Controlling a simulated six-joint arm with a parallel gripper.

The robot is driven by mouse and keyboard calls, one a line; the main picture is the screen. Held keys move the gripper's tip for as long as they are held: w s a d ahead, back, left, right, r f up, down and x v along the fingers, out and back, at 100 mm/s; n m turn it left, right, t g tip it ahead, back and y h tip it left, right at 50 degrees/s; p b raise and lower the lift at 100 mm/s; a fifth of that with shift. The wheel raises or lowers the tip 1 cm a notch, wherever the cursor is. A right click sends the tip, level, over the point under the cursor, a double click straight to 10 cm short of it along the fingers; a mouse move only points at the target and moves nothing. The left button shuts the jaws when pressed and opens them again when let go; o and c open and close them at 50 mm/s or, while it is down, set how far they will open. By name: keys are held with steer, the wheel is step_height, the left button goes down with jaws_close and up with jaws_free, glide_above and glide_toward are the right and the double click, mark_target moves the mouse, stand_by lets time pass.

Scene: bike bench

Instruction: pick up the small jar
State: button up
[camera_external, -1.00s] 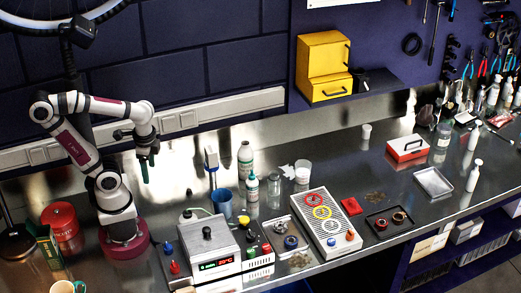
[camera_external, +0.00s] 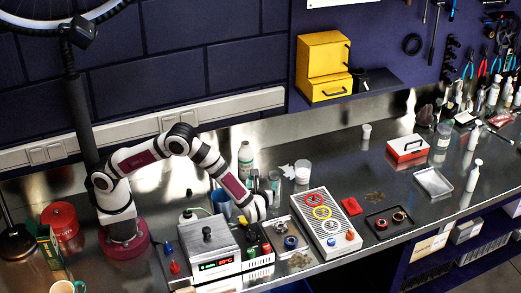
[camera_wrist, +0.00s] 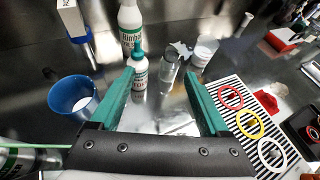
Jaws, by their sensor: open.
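In the wrist view, my gripper (camera_wrist: 157,76) is open and empty, with two teal fingers pointing toward the back of the bench. A small clear glass jar (camera_wrist: 170,66) stands beyond the fingertips, right of a white bottle with a teal cap (camera_wrist: 139,70); it looks apart from the fingers.
A blue cup (camera_external: 222,203) stands left of my gripper. A taller bottle (camera_external: 245,160) stands behind the jar. A ribbed panel with coloured rings (camera_external: 327,222) lies to the right, a heating unit (camera_external: 208,243) at front left.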

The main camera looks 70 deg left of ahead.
mark_target(273, 178)
steer(key=shift+m+t, duration=0.5)
steer(key=shift+m, duration=0.1)
steer(key=x, duration=0.5)
steer(key=w+d+f+x, duration=0.1)
steer(key=x, duration=0.9)
steer(key=shift+w+f, duration=0.3)
steer(key=shift+f, duration=0.05)
jaws_close()
